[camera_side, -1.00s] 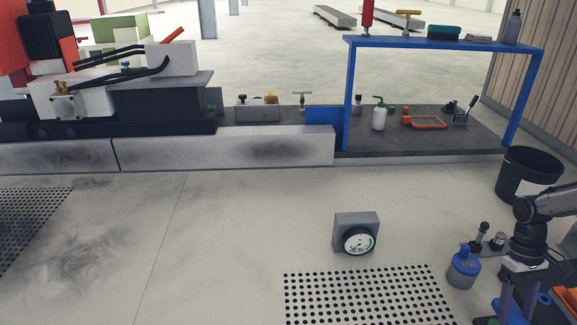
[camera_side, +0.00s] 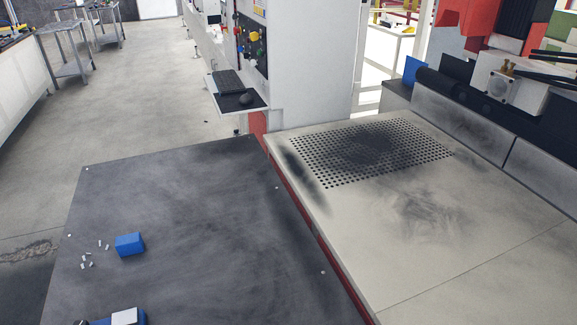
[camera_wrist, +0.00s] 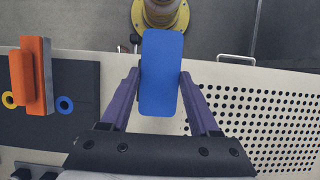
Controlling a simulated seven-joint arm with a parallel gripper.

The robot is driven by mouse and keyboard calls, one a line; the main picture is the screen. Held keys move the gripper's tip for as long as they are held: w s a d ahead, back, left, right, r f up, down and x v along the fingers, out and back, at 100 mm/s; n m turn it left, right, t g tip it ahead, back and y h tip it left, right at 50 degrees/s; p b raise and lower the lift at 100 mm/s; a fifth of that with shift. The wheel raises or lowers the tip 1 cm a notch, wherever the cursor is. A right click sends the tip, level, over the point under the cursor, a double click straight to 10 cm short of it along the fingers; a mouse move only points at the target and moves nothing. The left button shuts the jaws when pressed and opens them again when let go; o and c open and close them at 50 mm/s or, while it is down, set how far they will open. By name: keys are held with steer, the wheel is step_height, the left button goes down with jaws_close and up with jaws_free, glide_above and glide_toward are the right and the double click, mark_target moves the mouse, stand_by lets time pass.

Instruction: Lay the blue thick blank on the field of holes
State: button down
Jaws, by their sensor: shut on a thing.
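In the wrist view my gripper (camera_wrist: 160,80) is shut on the blue thick blank (camera_wrist: 161,65), a rounded rectangular block standing out between the two purple fingers. The height of the blank above the surface is hard to tell. In the side view my gripper and the held blank are not seen. A perforated field with dark stains (camera_side: 370,150) shows there on the pale bench.
In the wrist view a dark plate (camera_wrist: 70,120) with an orange block (camera_wrist: 38,75) lies left, and a brass round fitting (camera_wrist: 160,15) stands beyond the blank. In the side view a blue block (camera_side: 130,244) sits on a dark table (camera_side: 200,220).

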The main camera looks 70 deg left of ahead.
stand_by(0.3)
steer(key=shift+w+a+m, duration=0.1)
steer(key=shift+w+m, duration=0.1)
steer(key=shift+m, duration=0.4)
steer(key=a+r+m+t+y, duration=0.2)
steer(key=a+m, duration=0.7)
steer(key=a, duration=0.1)
steer(key=a+r+m+t+y, duration=0.2)
steer(key=a+m+t+y, duration=0.1)
steer(key=a+m, duration=0.55)
steer(key=shift+n+g, duration=0.3)
steer(key=shift+n, duration=0.05)
steer(key=w+a+f, duration=0.2)
steer(key=w, duration=0.1)
steer(key=w+a+f, duration=0.2)
steer(key=w+f, duration=0.1)
steer(key=w, duration=0.1)
steer(key=w+a+f, duration=0.2)
steer(key=w+f, duration=0.1)
steer(key=w, duration=0.1)
steer(key=shift+w+a, duration=0.2)
steer(key=shift+a, duration=0.2)
steer(key=shift+w+a+f, duration=0.3)
steer(key=shift+w+f, duration=0.25)
steer(key=shift+f, duration=1.7)
